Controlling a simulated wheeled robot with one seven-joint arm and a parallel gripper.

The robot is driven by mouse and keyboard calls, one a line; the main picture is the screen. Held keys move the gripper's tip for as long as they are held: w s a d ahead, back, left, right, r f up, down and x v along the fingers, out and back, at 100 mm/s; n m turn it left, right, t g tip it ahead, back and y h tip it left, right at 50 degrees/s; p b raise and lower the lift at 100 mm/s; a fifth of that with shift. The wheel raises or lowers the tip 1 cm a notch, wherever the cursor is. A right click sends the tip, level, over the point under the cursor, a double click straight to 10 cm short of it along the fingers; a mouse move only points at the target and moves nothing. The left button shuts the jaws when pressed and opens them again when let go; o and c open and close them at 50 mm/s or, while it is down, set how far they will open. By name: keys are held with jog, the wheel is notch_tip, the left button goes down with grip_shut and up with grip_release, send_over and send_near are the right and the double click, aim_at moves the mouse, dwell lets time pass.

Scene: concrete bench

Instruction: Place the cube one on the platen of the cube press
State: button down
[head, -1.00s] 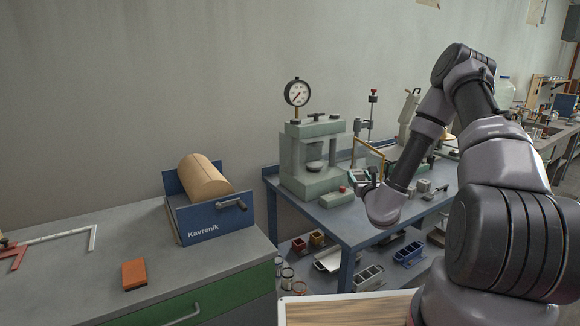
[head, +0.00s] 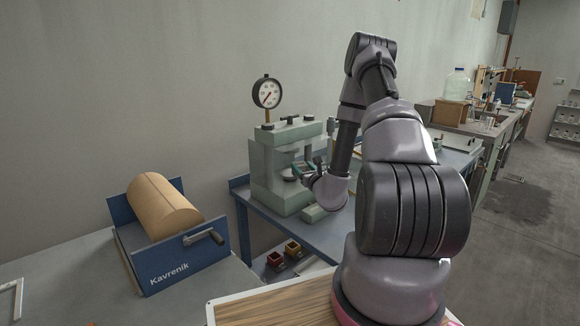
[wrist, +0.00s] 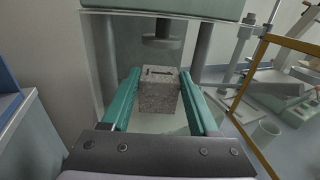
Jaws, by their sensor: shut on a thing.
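The cube press (head: 275,165) is a grey-green frame with a round dial gauge on top, standing on the blue bench. My gripper (wrist: 159,78) has teal fingers and is shut on cube one (wrist: 159,98), a speckled grey concrete cube with a dark mark on its top face. In the head view my gripper (head: 309,170) is at the press opening, and the cube is hard to make out there. In the wrist view the cube is between the press columns, below and in front of the upper press head (wrist: 162,42). The lower platen is mostly hidden; I cannot tell whether the cube touches it.
A blue Kavrenik machine (head: 175,245) with a tan drum and crank stands on the counter at left. A yellow-brown frame (wrist: 262,75) is right of the press. Small red and yellow boxes (head: 284,254) sit on the lower shelf. Floor at right is clear.

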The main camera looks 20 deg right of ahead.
jog(key=w, duration=1.2)
jog(key=shift+d, duration=0.1)
jog(key=shift+f, duration=1.75)
jog(key=shift+f, duration=0.15)
jog(key=shift+c, duration=0.7)
grip_release()
jog(key=shift+s, duration=0.2)
jog(key=s, duration=1.1)
jog(key=shift+s, duration=0.35)
